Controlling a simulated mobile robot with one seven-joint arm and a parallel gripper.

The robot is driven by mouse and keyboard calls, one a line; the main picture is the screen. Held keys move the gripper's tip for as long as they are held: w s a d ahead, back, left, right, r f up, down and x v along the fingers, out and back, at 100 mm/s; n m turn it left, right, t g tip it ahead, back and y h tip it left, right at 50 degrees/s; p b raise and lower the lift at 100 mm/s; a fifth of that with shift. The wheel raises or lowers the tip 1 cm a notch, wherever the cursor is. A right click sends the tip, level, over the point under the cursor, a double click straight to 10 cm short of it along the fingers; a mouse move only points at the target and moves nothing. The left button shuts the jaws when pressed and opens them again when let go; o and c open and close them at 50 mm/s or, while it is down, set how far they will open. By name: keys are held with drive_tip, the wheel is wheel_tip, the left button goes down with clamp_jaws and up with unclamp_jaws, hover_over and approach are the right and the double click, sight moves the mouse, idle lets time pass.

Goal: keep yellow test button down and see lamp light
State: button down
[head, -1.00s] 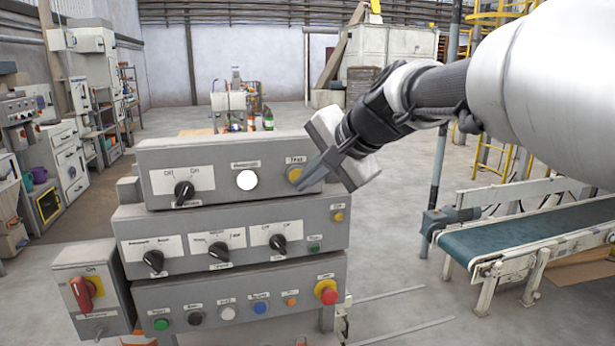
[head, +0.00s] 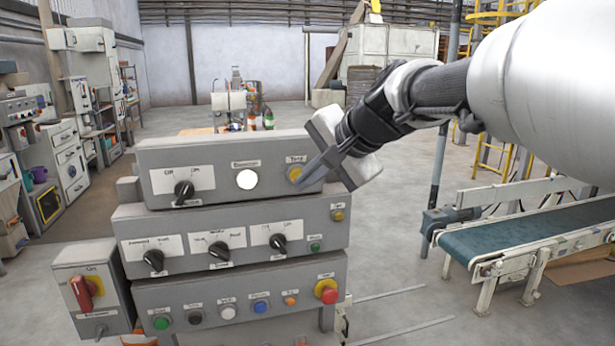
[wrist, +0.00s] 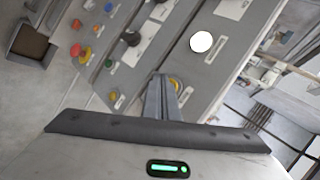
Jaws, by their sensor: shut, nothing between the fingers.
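The yellow test button (head: 295,174) is at the right end of the top panel box, under a small label. My gripper (head: 301,187) is shut and empty, its fingertips at the button's lower right edge. In the wrist view the shut fingers (wrist: 160,80) lie beside the yellow button (wrist: 175,85) and cover part of it. I cannot tell how far the button is pressed. The round lamp (head: 247,180) left of the button is bright white; it also shows bright white in the wrist view (wrist: 201,42).
Black rotary knobs (head: 184,190) sit on the top and middle boxes. The lowest box has several coloured buttons and a red mushroom button (head: 327,291) on yellow. A red-handled switch box (head: 87,292) hangs at left. A conveyor (head: 530,228) stands at right, with open floor between.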

drive_tip(key=shift+w, duration=0.15)
idle(0.6)
drive_tip(key=shift+w+a, duration=0.15)
drive_tip(key=shift+w, duration=0.1)
drive_tip(key=shift+w+a+p, duration=0.1)
drive_tip(key=shift+w+p, duration=0.25)
drive_tip(key=shift+w, duration=0.1)
idle(1.5)
drive_tip(key=shift+s, duration=0.1)
idle(0.9)
drive_tip(key=shift+s+d+b, duration=0.25)
drive_tip(key=shift+s+b, duration=0.2)
drive_tip(key=shift+s, duration=0.3)
drive_tip(key=shift+s, duration=0.1)
drive_tip(key=s+b, duration=0.1)
drive_tip(key=s, duration=0.1)
drive_tip(key=s+d+b, duration=0.1)
drive_tip(key=s, duration=0.1)
drive_tip(key=shift+s+d, duration=0.2)
drive_tip(key=shift+s, duration=0.1)
